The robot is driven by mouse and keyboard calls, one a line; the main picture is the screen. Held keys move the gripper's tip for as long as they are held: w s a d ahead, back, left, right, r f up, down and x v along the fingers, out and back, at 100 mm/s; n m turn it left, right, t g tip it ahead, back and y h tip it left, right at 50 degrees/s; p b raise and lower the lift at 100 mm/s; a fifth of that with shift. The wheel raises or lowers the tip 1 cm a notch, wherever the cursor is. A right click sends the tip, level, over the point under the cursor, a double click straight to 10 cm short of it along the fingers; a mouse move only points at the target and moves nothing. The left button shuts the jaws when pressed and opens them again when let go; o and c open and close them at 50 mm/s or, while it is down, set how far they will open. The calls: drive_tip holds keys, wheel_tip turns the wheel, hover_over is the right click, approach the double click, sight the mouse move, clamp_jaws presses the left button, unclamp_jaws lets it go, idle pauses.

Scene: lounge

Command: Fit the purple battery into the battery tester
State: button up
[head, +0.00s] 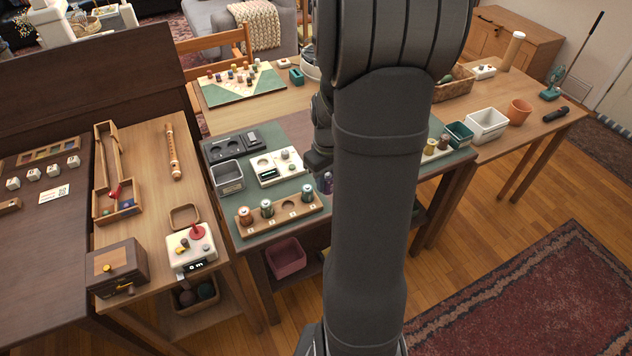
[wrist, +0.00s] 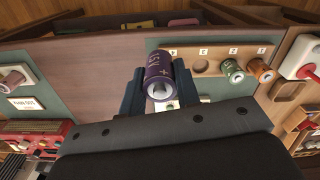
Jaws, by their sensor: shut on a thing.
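The purple battery (wrist: 159,76) is held between the two fingers of my gripper (wrist: 160,72) in the wrist view, its end with a plus mark facing the camera. In the head view my gripper (head: 318,160) is partly hidden by my arm, and the purple battery (head: 326,183) shows just below it, right of the battery rack. A white box with round wells (head: 268,178), which looks like the battery tester, sits on the green mat left of my gripper. The battery is apart from it.
The wooden battery rack (head: 249,230) holds copper and green batteries and has an empty hole; it also shows in the wrist view (wrist: 212,53). A grey open bin (head: 228,177) and a black device (head: 232,143) stand left of the white box. My arm hides the table's middle right.

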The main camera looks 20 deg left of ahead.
drive_tip(key=w+a+f, duration=0.2)
drive_tip(key=w+a, duration=0.4)
drive_tip(key=a, duration=0.7)
drive_tip(key=w+a+f, duration=0.1)
drive_tip(key=w+a, duration=0.5)
drive_tip(key=a, duration=0.7)
drive_tip(key=shift+d+f, duration=0.15)
drive_tip(key=shift+f, duration=1.3)
drive_tip(key=shift+d+f, duration=0.1)
drive_tip(key=shift+f, duration=1.35)
drive_tip(key=shift+f, duration=1)
drive_tip(key=o, duration=1.1)
drive_tip(key=shift+r, duration=0.1)
wheel_tip(320, 180, up, 7)
drive_tip(key=shift+r, duration=0.15)
